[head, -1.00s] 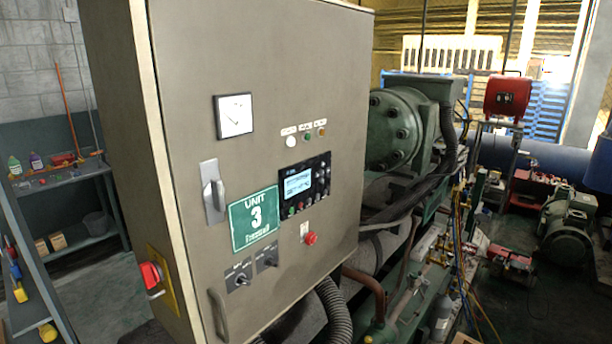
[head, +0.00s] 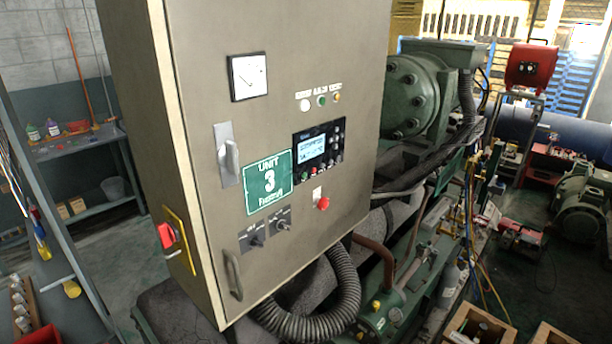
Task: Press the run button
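A grey-beige control cabinet (head: 290,60) marked with a green "UNIT 3" sign (head: 268,183) fills the middle of the head view. A dark control panel (head: 318,157) with a lit screen sits right of the sign. Small coloured buttons, green and red among them, run along the panel's lower edge; their labels are too small to read. A larger red button (head: 323,203) sits below the panel. Neither of my grippers shows in this view.
A red rotary switch (head: 167,236) is on the cabinet's left side. Door handles (head: 228,155) and selector knobs (head: 257,241) stick out in front. A corrugated hose (head: 318,322) curves below. Green machinery (head: 412,95) stands behind at right. Shelving (head: 95,210) stands at left.

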